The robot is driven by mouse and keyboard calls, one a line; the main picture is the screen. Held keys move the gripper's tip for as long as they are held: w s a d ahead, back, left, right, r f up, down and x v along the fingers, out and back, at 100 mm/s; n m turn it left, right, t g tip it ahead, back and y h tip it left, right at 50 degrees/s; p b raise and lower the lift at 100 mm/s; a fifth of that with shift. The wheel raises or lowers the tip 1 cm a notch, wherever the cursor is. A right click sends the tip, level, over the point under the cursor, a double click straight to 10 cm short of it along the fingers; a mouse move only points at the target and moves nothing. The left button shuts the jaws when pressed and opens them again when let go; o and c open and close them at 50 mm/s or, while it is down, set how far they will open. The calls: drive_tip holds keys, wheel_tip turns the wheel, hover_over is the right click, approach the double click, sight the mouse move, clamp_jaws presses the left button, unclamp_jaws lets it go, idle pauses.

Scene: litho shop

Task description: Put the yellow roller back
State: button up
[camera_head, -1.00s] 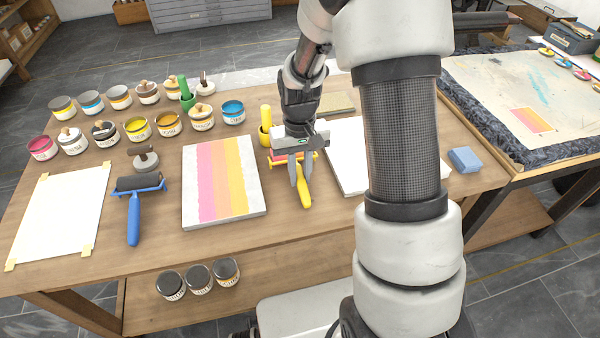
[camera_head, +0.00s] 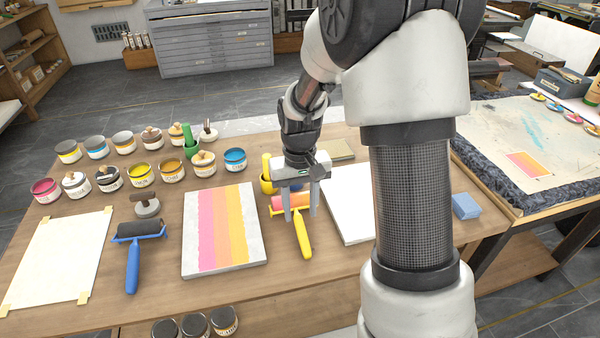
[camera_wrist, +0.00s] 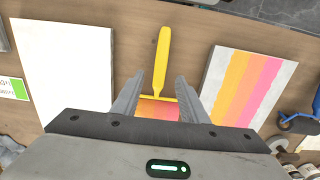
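The yellow roller (camera_head: 302,236) lies on the wooden table between the striped slab and the white slab. Its handle points toward the front edge, and its drum has pink-orange ink. The roller also shows in the wrist view (camera_wrist: 163,50), with the drum partly hidden behind my gripper body. My gripper (camera_head: 300,216) is over the drum end, fingers pointing down. In the wrist view my gripper (camera_wrist: 160,82) is open, with a finger on either side of the roller. I cannot tell whether the fingers touch it.
The striped slab (camera_head: 190,235) is left of the roller, and a white slab (camera_head: 345,205) is right. A blue roller (camera_head: 132,262) lies further left. A yellow pot (camera_head: 266,184) stands behind my gripper. Several ink tins (camera_head: 142,176) fill the back left. A blue block (camera_head: 466,206) sits right.

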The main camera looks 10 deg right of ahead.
wheel_tip(320, 180, up, 11)
drive_tip(key=p, duration=0.2)
drive_tip(key=s+r+t, duration=0.3)
drive_tip(key=s+r, duration=0.4)
drive_tip(key=s, duration=0.2)
drive_tip(key=s+r+t, duration=0.3)
drive_tip(key=s+r, duration=0.4)
drive_tip(key=s, duration=0.3)
wheel_tip(320, 180, up, 15)
drive_tip(key=p, duration=1.5)
drive_tip(key=shift+w+p, duration=0.25)
drive_tip(key=shift+p, duration=0.1)
